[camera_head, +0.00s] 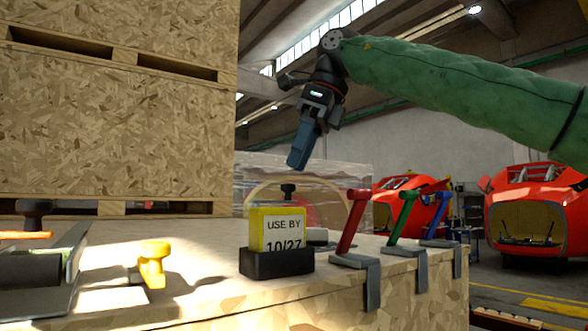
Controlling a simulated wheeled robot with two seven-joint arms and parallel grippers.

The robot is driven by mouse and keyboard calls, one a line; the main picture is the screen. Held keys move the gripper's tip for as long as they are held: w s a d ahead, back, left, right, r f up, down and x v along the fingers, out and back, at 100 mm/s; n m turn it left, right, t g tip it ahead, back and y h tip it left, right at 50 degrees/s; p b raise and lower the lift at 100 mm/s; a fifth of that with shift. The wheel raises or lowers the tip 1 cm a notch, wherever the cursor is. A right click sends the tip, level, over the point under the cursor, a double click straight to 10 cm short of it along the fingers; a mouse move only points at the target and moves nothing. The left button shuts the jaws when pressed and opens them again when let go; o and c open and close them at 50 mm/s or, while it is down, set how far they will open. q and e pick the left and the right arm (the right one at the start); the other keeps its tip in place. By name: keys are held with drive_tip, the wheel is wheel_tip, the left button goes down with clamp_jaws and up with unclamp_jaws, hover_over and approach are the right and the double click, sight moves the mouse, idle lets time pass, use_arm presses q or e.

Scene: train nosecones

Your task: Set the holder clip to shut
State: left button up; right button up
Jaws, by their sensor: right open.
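I cannot tell for sure which part is the holder clip. A yellow clip-like piece (152,264) stands on the wooden crate top at the left. A yellow block (277,228) marked "USE BY 10/27" sits upright in a black holder (276,263). Red (351,221), green (402,216) and blue (440,218) levers rise tilted from grey brackets along the crate's edge. My right gripper (298,160), on the green-sleeved arm, is open and points down. In the picture it is above the yellow block, and nothing shows between its fingers. My left gripper is not in view.
A grey device (40,275) with a black knob is at the left edge. Large chipboard crates (115,120) stand behind at left. Red nosecones (535,212) stand at the far right.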

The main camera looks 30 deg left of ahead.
drive_tip(key=shift+w+a+f, duration=0.1)
drive_tip(key=shift+a+f, duration=0.2)
drive_tip(key=shift+f, duration=0.25)
drive_tip(key=shift+w+a+f, duration=0.1)
drive_tip(key=shift+a+f, duration=0.15)
drive_tip(key=shift+f, duration=0.3)
drive_tip(key=shift+s+a+f+p, duration=0.1)
drive_tip(key=shift+s+f+p, duration=0.1)
drive_tip(key=shift+f+p, duration=0.15)
drive_tip(key=shift+s+f, duration=0.2)
drive_tip(key=shift+s, duration=0.05)
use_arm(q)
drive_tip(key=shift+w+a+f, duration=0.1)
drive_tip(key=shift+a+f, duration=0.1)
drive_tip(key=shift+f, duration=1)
use_arm(e)
drive_tip(key=shift+f, duration=0.1)
drive_tip(key=shift+w, duration=0.15)
drive_tip(key=shift+c, duration=0.3)
clamp_jaws()
